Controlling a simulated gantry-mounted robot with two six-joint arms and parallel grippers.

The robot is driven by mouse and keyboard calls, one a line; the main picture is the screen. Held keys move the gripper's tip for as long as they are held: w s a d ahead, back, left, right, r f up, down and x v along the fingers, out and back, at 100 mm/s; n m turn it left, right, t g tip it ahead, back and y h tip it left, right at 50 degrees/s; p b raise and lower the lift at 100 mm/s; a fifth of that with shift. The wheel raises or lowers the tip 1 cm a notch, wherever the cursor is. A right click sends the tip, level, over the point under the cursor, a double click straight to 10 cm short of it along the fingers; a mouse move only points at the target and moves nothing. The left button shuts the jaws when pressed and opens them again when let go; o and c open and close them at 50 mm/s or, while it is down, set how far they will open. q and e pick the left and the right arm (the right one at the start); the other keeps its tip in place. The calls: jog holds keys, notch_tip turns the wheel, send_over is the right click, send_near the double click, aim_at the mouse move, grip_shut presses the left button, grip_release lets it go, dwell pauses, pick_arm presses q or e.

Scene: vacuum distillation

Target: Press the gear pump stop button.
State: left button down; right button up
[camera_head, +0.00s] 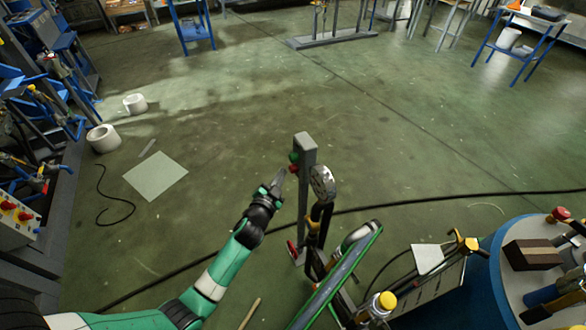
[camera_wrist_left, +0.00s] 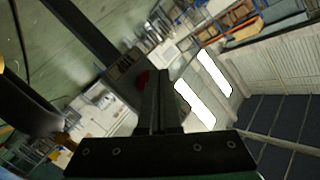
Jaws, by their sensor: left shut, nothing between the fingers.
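A grey post (camera_head: 305,185) stands upright near the middle of the head view, with a small button box at its top. A green button (camera_head: 293,157) sits on the box's left-facing side, with a red button (camera_head: 293,169) just below it. My left gripper (camera_head: 280,175) is shut and empty, its tip close to the red button. In the left wrist view the shut fingers (camera_wrist_left: 163,85) point at the button box (camera_wrist_left: 122,68). The red button (camera_wrist_left: 143,76) shows there, partly hidden behind the fingers. I cannot tell whether the tip touches it. My right gripper is not in view.
A round gauge (camera_head: 322,184) on dark piping stands just right of the post. A blue vessel (camera_head: 490,275) is at the lower right. A control box with red knobs (camera_head: 16,214) is at the far left. The floor beyond the post is mostly clear.

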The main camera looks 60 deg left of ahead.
pick_arm(q)
jog(key=shift+w+d+b, duration=0.1)
jog(key=shift+w+b, duration=0.25)
jog(key=shift+w, duration=0.3)
dwell(0.6)
jog(key=shift+s+p, duration=0.3)
jog(key=shift+s, duration=0.3)
